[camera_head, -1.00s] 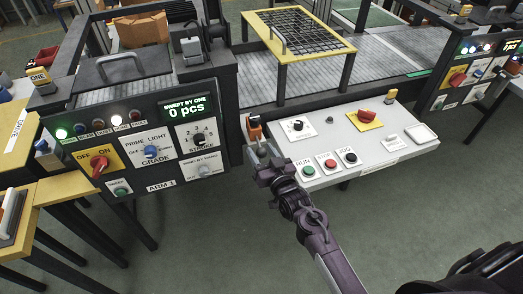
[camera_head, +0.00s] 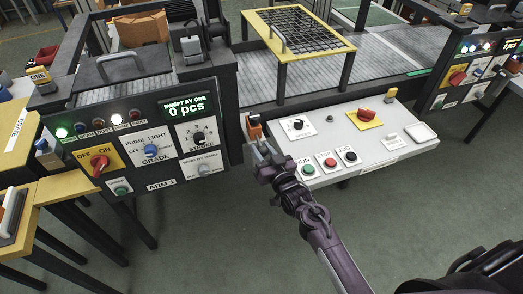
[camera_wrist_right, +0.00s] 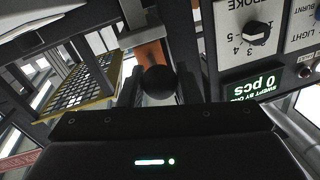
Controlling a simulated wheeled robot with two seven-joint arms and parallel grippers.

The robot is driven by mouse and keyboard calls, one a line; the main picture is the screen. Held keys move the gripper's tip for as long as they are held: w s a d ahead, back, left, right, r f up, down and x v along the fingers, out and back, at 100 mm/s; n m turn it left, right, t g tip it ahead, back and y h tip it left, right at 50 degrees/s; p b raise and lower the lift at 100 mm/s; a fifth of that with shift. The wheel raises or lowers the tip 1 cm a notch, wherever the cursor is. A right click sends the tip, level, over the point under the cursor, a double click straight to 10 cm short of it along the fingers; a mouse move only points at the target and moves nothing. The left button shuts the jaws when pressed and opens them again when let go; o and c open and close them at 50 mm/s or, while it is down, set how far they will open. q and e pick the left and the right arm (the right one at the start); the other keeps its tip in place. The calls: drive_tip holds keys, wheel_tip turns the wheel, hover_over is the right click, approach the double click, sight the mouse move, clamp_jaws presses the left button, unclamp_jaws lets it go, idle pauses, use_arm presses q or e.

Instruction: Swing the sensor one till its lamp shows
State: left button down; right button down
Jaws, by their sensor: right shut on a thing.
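The sensor (camera_head: 254,128), a small orange block, sits at the right end of the ARM 1 panel, beside the belt frame. My right gripper (camera_head: 258,147) is at it, coming from below. In the right wrist view the orange body (camera_wrist_right: 149,54) and a round black knob (camera_wrist_right: 158,80) on it lie between my fingers (camera_wrist_right: 157,90), which are shut on it. The ARM 1 panel (camera_head: 190,148) carries a row of lamps. The leftmost lamp (camera_head: 63,132) glows green and one further right (camera_head: 117,117) glows white; the second lamp (camera_head: 80,129) looks dark. My left gripper is out of view.
The counter display (camera_head: 187,107) reads 0 pcs. A white control desk (camera_head: 395,140) with RUN, STOP and JOG buttons is right of my gripper. A yellow-framed mesh guard (camera_head: 300,34) stands over the belt (camera_head: 377,68). Floor in front is clear.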

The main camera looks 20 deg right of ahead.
drive_tip(key=shift+d+y, duration=0.2)
drive_tip(key=shift+y, duration=0.1)
drive_tip(key=c, duration=1.1)
unclamp_jaws()
drive_tip(key=b+v, duration=0.1)
drive_tip(key=v, duration=0.7)
